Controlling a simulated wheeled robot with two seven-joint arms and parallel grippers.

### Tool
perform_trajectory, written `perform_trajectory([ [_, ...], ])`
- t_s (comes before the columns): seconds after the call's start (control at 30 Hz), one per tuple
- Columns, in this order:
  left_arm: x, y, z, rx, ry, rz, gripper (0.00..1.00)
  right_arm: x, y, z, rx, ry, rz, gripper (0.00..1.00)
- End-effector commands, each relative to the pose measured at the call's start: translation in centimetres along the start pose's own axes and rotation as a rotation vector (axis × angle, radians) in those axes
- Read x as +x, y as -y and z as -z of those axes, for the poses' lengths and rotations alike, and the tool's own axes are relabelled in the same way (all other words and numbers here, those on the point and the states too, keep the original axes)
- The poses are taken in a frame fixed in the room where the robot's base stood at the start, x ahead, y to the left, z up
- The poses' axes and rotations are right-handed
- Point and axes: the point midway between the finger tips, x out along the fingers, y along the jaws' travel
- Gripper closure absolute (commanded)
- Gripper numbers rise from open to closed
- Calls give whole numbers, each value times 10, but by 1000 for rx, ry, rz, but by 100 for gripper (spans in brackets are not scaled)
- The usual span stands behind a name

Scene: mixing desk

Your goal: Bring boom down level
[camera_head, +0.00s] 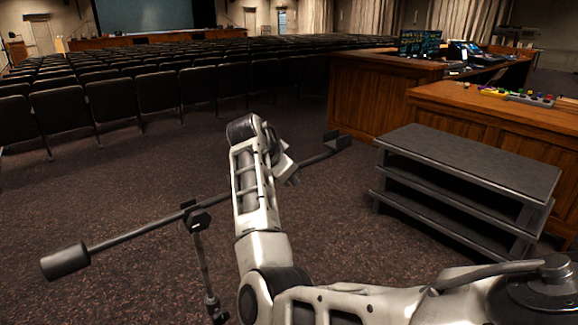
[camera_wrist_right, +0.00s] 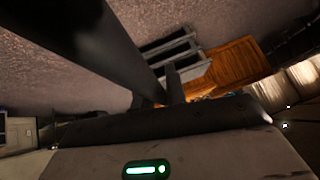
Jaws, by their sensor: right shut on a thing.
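The boom (camera_head: 140,231) is a long dark bar across a stand (camera_head: 205,265) with a clamp at its pivot (camera_head: 197,216). A cylindrical counterweight (camera_head: 65,262) is on its near left end, and a small dark bracket (camera_head: 338,141) is on its far right end. The boom slants up to the right in the head view; I cannot tell its true tilt. My right gripper (camera_head: 291,176) is shut on the boom between pivot and bracket, its fingers partly hidden by my arm. In the right wrist view the boom (camera_wrist_right: 90,45) runs diagonally to the gripper (camera_wrist_right: 170,95). My left gripper is not in view.
A grey shelf unit (camera_head: 470,160) stands at the right, close to my right arm. Behind it is a wooden desk (camera_head: 385,95) with monitors and mixing gear. Rows of dark seats (camera_head: 110,100) fill the back left. Carpet (camera_head: 120,185) is clear around the stand.

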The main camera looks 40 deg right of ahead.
Motion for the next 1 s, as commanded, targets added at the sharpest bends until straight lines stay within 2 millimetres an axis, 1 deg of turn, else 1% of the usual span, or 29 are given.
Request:
perform_trajectory([
  [0.03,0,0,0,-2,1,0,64,1,0,-5,-6,10,-2,100],
  [0.43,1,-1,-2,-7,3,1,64,2,0,-6,-7,14,-2,100],
  [0.47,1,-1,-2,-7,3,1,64,2,0,-6,-7,14,-2,84],
  [0.5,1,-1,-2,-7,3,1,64,2,0,-5,-7,13,-2,73],
  [0.53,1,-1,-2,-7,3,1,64,2,0,-5,-6,13,-2,65],
  [0.87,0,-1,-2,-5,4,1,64,0,0,-3,-2,10,0,65],
  [0.97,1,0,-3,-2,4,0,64,-9,0,-3,-2,10,2,65],
  [1.0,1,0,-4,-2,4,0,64,-15,1,-3,-2,10,2,65],
])
